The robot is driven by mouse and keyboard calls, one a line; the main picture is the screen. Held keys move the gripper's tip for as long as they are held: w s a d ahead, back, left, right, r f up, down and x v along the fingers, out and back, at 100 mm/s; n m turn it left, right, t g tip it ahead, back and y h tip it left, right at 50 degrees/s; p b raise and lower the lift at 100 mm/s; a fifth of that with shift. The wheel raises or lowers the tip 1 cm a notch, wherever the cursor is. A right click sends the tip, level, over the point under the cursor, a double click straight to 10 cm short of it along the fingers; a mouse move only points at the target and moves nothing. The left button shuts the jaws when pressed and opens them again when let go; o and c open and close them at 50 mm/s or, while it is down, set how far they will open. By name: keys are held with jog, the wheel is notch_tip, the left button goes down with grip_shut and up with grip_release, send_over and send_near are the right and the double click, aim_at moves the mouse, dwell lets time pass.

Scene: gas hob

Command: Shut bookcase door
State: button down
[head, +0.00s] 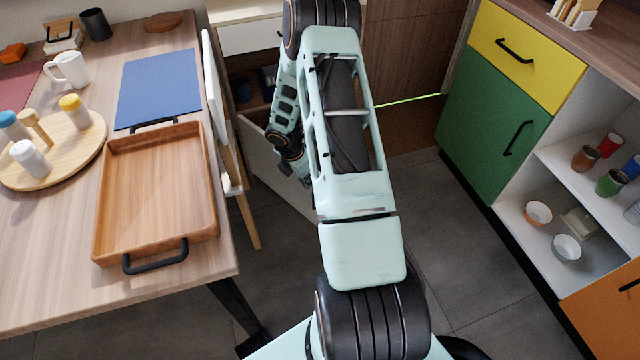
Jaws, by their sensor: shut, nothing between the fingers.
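The pale bookcase (249,38) stands at the back, partly behind my arm, with a white drawer front on top and an open compartment below. A low pale panel, which looks like its door (270,168), stands swung out into the room above the grey floor. My arm hides its right part. My gripper (301,175) is small and dark here, pointing down in front of this panel. It is shut and empty. I cannot tell whether it touches the panel.
A wooden table (215,258) with a tray (160,190) fills the left, and a white chair (215,90) stands at its edge. A cabinet with a green door (490,115) and open shelves stands right. Grey floor (470,250) lies clear between.

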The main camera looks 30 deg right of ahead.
jog(key=w+d+f+b, duration=0.1)
jog(key=d+f+b, duration=0.3)
jog(key=f, duration=0.5)
jog(key=shift+w+d+f, duration=0.15)
jog(key=shift+d+f, duration=0.2)
jog(key=shift+d, duration=0.75)
jog(key=shift+d, duration=0.1)
